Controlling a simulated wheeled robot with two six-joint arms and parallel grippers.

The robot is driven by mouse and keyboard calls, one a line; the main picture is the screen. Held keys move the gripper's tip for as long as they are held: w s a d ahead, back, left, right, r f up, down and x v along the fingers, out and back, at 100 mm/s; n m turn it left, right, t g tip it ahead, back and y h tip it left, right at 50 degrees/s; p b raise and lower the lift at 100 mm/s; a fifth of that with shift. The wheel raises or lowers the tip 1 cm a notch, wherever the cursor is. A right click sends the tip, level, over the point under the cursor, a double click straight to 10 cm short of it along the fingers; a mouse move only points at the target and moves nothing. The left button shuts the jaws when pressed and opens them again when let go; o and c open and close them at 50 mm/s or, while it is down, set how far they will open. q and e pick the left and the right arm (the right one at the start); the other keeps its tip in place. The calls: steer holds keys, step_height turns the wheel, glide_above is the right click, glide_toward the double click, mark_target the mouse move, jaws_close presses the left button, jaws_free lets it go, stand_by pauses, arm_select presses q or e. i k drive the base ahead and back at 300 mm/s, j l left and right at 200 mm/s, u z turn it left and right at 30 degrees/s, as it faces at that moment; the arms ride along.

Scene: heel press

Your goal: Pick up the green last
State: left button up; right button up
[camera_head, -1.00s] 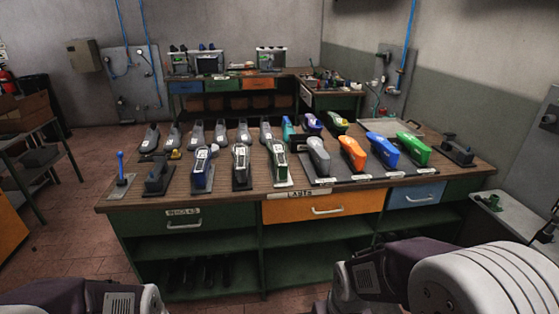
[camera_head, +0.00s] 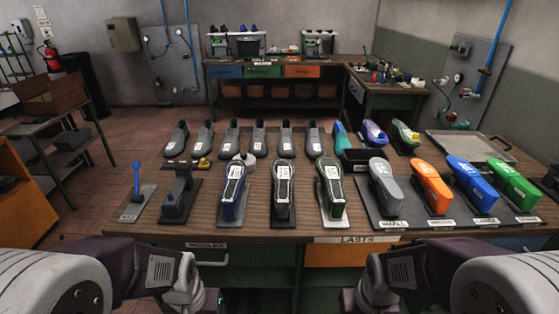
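The green last (camera_head: 515,185) stands at the right end of a row of coloured lasts, tilted on a dark mat (camera_head: 372,208) at the right of the workbench. To its left are a blue last (camera_head: 470,182), an orange last (camera_head: 431,186) and a grey last (camera_head: 385,187). My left arm (camera_head: 150,270) and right arm (camera_head: 400,275) come in low at the bottom, in front of the bench and well short of the green last. Their wrists run out of the picture, and neither gripper's fingers show.
Upside-down shoes on stands (camera_head: 283,190) fill the middle of the bench (camera_head: 255,235), with grey shoes (camera_head: 258,140) behind. A blue-handled lever (camera_head: 136,180) stands at the left. A metal tray (camera_head: 468,147) lies behind the green last. A strip of bare wood runs along the front edge.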

mark_target(524, 196)
steer(key=i+l+z, duration=0.5)
steer(key=l, duration=0.25)
steer(key=i+l+z, duration=0.5)
steer(key=l, duration=0.2)
